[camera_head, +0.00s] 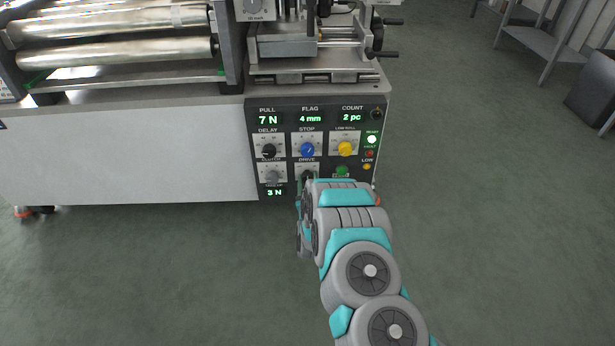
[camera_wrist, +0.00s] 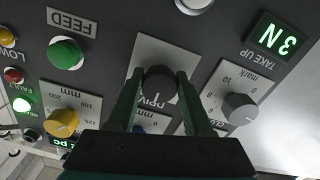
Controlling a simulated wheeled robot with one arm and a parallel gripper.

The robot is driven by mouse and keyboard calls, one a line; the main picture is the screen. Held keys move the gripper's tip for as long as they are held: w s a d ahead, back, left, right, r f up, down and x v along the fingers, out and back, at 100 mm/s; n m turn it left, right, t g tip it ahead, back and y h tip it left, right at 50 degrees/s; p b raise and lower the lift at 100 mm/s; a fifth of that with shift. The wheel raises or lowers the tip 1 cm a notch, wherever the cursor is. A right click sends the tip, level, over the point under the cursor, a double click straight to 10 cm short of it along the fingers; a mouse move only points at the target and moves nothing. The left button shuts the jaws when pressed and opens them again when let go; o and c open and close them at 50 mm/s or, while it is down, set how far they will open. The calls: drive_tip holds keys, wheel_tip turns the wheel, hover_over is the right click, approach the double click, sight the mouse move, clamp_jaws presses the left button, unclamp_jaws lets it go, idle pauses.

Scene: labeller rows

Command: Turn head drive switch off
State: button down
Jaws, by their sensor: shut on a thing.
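The head drive switch is a black rotary knob (camera_wrist: 158,92) on a light plate marked DRIVE, upside down in the wrist view. In the head view the drive switch (camera_head: 307,174) is low on the dark control panel (camera_head: 379,150), partly hidden by my arm. My gripper (camera_wrist: 160,76) has one green finger on each side of the knob and is shut on it. The fingers hide part of the plate's lettering, and I cannot tell which position the knob points to.
Close by are the green FEED button (camera_wrist: 66,54), a grey knob (camera_wrist: 238,108) and a yellow knob (camera_wrist: 62,122). A blue STOP knob (camera_head: 307,150) is above the drive switch. Metal rollers (camera_head: 120,52) lie upper left.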

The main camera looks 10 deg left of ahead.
drive_tip(key=n+p, duration=0.1)
drive_tip(key=n, duration=0.3)
drive_tip(key=shift+d+n, duration=0.1)
drive_tip(key=shift+n, duration=2.4)
drive_tip(key=shift+c, duration=1.5)
unclamp_jaws()
drive_tip(key=shift+w+r, duration=0.1)
drive_tip(key=v, duration=0.8)
drive_tip(key=shift+b, duration=0.4)
